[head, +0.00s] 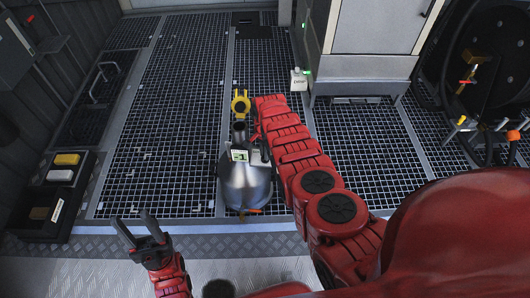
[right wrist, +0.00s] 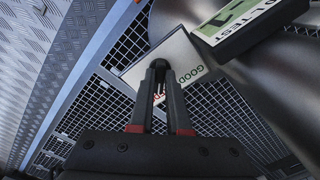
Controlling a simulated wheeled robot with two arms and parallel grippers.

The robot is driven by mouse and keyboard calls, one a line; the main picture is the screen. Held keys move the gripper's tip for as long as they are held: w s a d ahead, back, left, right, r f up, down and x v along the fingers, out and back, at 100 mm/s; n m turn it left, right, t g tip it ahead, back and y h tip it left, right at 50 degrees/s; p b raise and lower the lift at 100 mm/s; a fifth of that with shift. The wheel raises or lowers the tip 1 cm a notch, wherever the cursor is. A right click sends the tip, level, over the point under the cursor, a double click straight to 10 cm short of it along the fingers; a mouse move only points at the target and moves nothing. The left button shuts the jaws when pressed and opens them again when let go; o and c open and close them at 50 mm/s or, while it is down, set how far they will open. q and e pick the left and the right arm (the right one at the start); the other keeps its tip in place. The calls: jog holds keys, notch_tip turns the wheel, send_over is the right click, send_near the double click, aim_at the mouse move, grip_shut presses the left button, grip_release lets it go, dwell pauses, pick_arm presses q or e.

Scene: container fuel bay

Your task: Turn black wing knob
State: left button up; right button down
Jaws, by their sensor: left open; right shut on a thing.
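I cannot clearly pick out a black wing knob in either view. A steel vessel (head: 246,185) with a dark neck (head: 239,132) stands on the grating in the head view. My right gripper (right wrist: 160,66) is shut on a white card (right wrist: 190,57) printed "GOOD", beside the vessel's curved steel side (right wrist: 265,85). The fingers cover part of the card. In the head view my right arm hides much of this grip. My left gripper (head: 133,217) is open and empty at the lower left, apart from the vessel.
A yellow ring-shaped fitting (head: 240,103) is just beyond the vessel's neck. A test display (right wrist: 243,22) is close to the right gripper. A black box (head: 47,190) is at the left; a round dark hatch (head: 492,45) with levers is at the right. The left-centre grating is clear.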

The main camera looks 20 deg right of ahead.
jog(key=shift+s, duration=0.15)
jog(key=c, duration=0.9)
grip_release()
jog(key=shift+r, duration=0.1)
notch_tip(320, 180, up, 8)
jog(key=p, duration=0.6)
jog(key=shift+a, duration=0.1)
notch_tip(320, 180, up, 9)
jog(key=p, duration=0.2)
jog(key=shift+s+r+p, duration=0.1)
jog(key=shift+r+p, duration=0.1)
jog(key=shift+p, duration=0.2)
